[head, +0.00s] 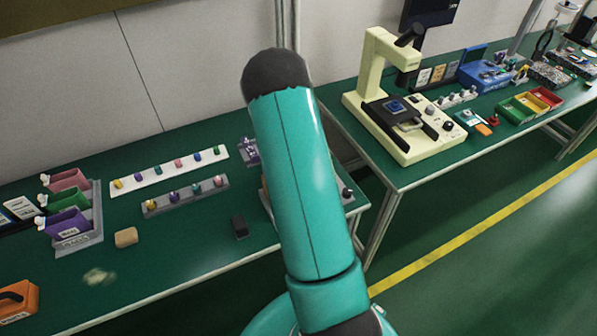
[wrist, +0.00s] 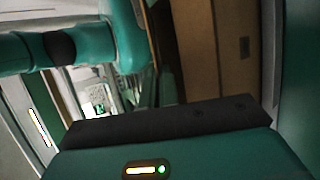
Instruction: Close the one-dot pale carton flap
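I cannot make out a pale carton or a one-dot flap in either view. In the head view my raised teal arm covers the middle of the picture and hides part of the near bench. The fingers of my gripper do not show there. In the wrist view a dark bar over a teal housing with small lights, apparently the body of my gripper (wrist: 170,120), fills the bottom. Its fingertips cannot be made out. A brown upright surface (wrist: 207,45) stands beyond it; I cannot tell what it is.
The near green bench (head: 185,255) holds coloured bins (head: 70,224), a white strip of knobs (head: 168,171), a grey strip (head: 186,195), a tan block (head: 126,237), a dark block (head: 239,227) and an orange box (head: 18,300). A cream microscope (head: 379,65) stands on the right bench. Floor is clear at right.

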